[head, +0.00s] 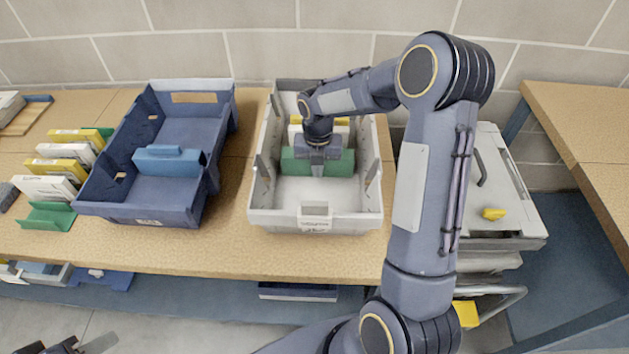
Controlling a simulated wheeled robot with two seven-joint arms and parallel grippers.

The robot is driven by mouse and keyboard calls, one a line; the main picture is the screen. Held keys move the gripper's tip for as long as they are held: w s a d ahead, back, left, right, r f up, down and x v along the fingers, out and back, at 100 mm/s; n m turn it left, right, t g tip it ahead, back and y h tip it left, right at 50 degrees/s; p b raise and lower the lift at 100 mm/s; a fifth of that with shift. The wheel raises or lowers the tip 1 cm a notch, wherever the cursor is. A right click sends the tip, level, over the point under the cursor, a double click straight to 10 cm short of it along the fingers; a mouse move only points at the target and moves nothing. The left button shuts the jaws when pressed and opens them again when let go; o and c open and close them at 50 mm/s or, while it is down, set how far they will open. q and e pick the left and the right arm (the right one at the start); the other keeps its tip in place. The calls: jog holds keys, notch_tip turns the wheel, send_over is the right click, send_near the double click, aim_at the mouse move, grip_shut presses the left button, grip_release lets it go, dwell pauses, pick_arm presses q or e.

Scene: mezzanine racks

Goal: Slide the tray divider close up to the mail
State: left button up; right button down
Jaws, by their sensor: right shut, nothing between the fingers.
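The light grey tray (315,218) stands on the wooden bench, with a green divider (340,165) upright across its middle. White and yellow mail (295,131) stands behind the divider in the far part of the tray, mostly hidden by my gripper. My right gripper (318,168) points down into the tray, shut and empty, at the near face of the divider. I cannot tell whether it touches. Part of my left gripper (80,346) shows at the bottom left edge, cut off; its jaws are unclear.
A blue tray (150,213) with a blue divider (167,160) stands to the left. Several white and yellow boxes (60,170) and a green holder (47,217) lie further left. The near part of the light grey tray is empty. A grey lidded bin (500,210) stands right of the bench.

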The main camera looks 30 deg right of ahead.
jog(key=shift+w+d+p, duration=0.5)
jog(key=shift+w+d, duration=0.1)
jog(key=shift+w, duration=0.35)
dwell(1.3)
jog(key=shift+a, duration=0.1)
jog(key=shift+s+a, duration=0.35)
jog(key=shift+s, duration=0.3)
notch_tip(320, 180, up, 13)
jog(key=p, duration=1)
dwell(0.3)
